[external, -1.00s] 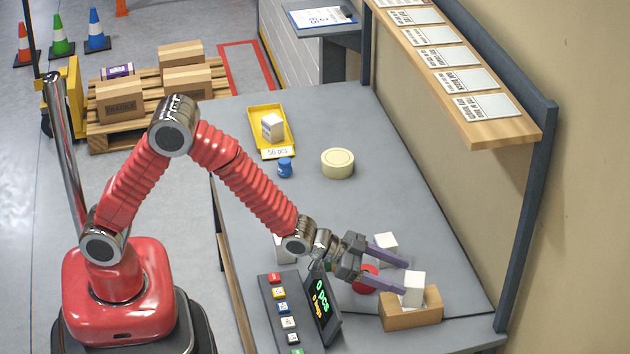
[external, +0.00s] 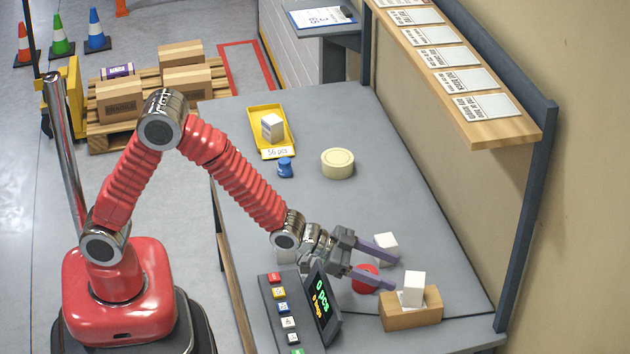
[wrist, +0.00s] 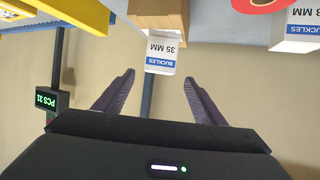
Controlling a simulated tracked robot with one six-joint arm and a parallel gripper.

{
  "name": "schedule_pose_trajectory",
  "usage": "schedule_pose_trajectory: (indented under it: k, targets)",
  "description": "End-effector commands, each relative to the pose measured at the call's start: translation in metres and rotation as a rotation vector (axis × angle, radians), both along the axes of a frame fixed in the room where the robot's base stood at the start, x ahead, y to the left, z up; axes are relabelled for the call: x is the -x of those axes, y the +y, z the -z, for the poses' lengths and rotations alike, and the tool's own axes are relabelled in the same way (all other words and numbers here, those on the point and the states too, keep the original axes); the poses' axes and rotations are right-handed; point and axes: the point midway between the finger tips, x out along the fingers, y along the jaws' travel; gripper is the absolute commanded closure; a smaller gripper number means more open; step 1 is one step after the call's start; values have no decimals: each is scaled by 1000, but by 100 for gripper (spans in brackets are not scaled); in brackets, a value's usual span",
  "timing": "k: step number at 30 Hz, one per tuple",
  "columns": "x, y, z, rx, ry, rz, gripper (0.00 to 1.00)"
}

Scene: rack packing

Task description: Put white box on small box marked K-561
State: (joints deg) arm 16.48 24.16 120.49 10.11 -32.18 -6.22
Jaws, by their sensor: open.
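A white box (external: 414,284) stands upright on the small tan box (external: 425,312) at the front right of the table. In the wrist view the white box (wrist: 162,52) carries a blue band reading "BUCKLES" and "35 MM", with the tan box (wrist: 158,18) against it. The mark K-561 cannot be read in either view. My gripper (external: 391,267) is open and empty, to the left of the white box and apart from it. In the wrist view my gripper's fingers (wrist: 160,90) are spread, with the white box beyond their tips.
A second white box (external: 386,246) and a red round item (external: 364,279) are close to my gripper. The counter display (external: 322,308) stands in front. A cream roll (external: 338,162) and yellow tray (external: 281,138) are farther back.

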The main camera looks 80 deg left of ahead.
Motion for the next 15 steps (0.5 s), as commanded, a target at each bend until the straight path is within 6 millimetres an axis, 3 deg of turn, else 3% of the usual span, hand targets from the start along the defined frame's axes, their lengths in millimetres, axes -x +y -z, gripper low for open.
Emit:
schedule_pose_trajectory:
  k: [8, 15]
  targets:
    - [17, 35, -32, -33, 52, -56, 36]
    - [53, 81, -66, -75, 142, -129, 36]
